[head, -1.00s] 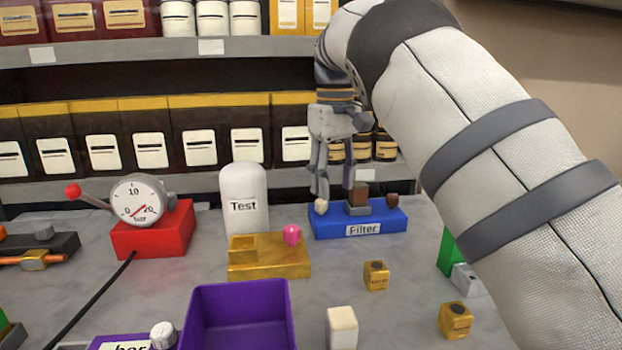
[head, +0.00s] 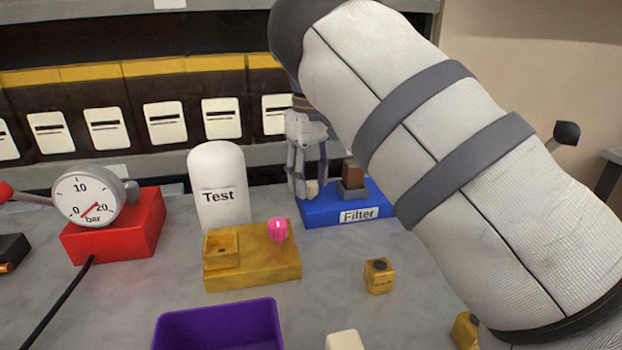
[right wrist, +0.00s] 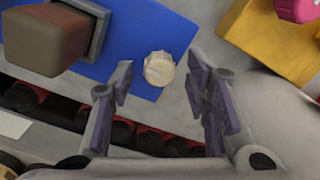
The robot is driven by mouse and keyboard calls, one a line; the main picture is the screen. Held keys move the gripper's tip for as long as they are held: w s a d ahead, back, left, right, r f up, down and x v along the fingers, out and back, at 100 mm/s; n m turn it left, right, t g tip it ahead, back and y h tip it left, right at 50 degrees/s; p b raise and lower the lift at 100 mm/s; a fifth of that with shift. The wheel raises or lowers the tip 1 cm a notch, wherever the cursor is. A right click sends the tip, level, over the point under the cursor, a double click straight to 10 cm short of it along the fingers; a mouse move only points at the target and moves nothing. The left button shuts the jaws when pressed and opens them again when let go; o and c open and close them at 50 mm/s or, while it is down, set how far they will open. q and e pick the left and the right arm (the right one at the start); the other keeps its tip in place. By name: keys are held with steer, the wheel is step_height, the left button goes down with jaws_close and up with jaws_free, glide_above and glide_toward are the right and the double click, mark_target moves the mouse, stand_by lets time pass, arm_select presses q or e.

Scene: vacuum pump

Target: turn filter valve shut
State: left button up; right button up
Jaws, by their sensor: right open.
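The blue filter block (head: 335,209) with its "Filter" label sits on the bench. A small cream knob (head: 312,188) is at its left end, and it also shows in the right wrist view (right wrist: 159,69). A brown block (head: 354,174) on a grey base stands beside the knob. My right gripper (head: 311,188) points down at the knob, its fingers open. In the right wrist view my right gripper (right wrist: 160,82) has the knob between its fingertips, with gaps on both sides. My left gripper is not in view.
Left of the filter block stand a white "Test" cylinder (head: 219,181) and a yellow base (head: 265,273) with a pink knob (head: 278,230). A red block (head: 128,232) with a gauge is farther left. A purple bin (head: 265,306) is in front. Shelves line the back.

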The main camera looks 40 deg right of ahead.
steer(key=shift+f, duration=0.3)
steer(key=shift+c, duration=0.6)
jaws_close()
